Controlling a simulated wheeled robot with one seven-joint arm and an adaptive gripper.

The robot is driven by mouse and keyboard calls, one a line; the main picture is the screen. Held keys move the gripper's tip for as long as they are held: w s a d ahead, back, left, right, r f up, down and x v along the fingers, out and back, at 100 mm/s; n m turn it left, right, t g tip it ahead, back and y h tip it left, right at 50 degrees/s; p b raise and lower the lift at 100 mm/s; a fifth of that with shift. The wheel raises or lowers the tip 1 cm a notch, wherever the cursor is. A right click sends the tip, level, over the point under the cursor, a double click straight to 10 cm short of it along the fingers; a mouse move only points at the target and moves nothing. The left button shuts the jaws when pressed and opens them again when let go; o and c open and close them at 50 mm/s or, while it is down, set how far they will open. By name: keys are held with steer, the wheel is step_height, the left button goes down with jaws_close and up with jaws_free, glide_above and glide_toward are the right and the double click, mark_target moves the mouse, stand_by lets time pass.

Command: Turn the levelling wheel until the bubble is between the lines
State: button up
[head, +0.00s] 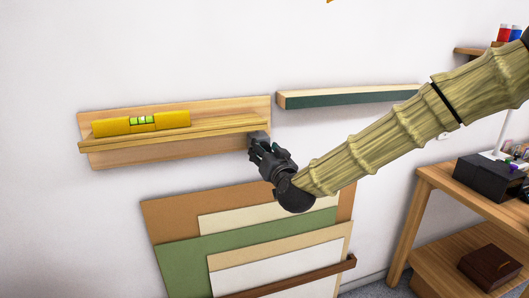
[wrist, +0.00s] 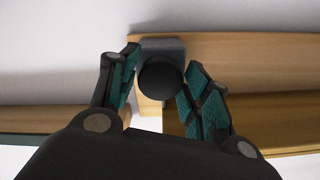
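A yellow spirit level (head: 108,128) lies on a wooden wall shelf (head: 222,129) in the head view. Its green vial (head: 144,120) shows dark lines, but the bubble's exact place is too small to tell. The dark round levelling wheel (wrist: 160,78) sits on a dark block at the shelf's right end in the wrist view. My gripper (head: 259,150) is at that end, and in the wrist view its fingers (wrist: 160,70) are open on either side of the wheel. A narrow gap shows at the left finger; the right finger is very close, contact unclear.
A green-fronted ledge (head: 345,97) is on the wall to the right, behind my arm. Framed boards (head: 185,262) lean on the wall below. A wooden table (head: 435,205) with a black box (head: 488,178) stands at the right.

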steer(key=c, duration=0.5)
steer(key=shift+o, duration=0.2)
steer(key=shift+n+p, duration=0.6)
steer(key=shift+n, duration=2.2)
steer(key=o, duration=1)
